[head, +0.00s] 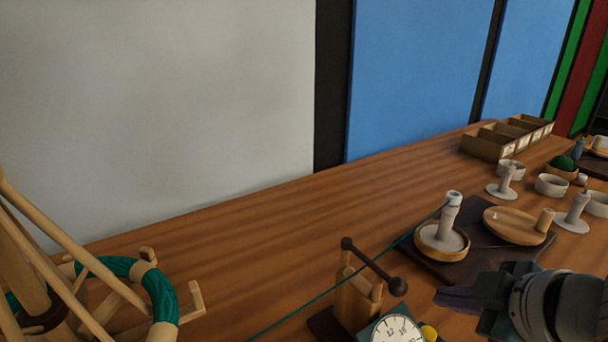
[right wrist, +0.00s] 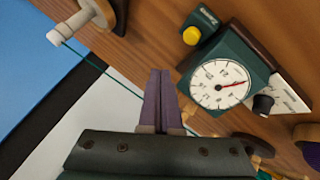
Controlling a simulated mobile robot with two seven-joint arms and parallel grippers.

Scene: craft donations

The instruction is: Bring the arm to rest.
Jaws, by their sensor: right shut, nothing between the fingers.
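My right gripper (head: 446,298) is at the lower right of the head view, above the table. In the right wrist view its two purple-grey fingers (right wrist: 160,98) lie together, shut, with nothing between them. They point toward the table near a dial device (right wrist: 225,80) with a white round face and a red needle. The same dial (head: 397,332) is cut off by the bottom edge of the head view, left of the gripper. My left gripper is not in view.
A green yarn (head: 330,291) stretches from the lower left to a white bobbin (head: 449,215) in a wooden dish. A wooden crank stand (head: 352,297) rises beside the dial. A winder with a teal skein (head: 160,293) is at left. The table's middle back (head: 260,235) is clear.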

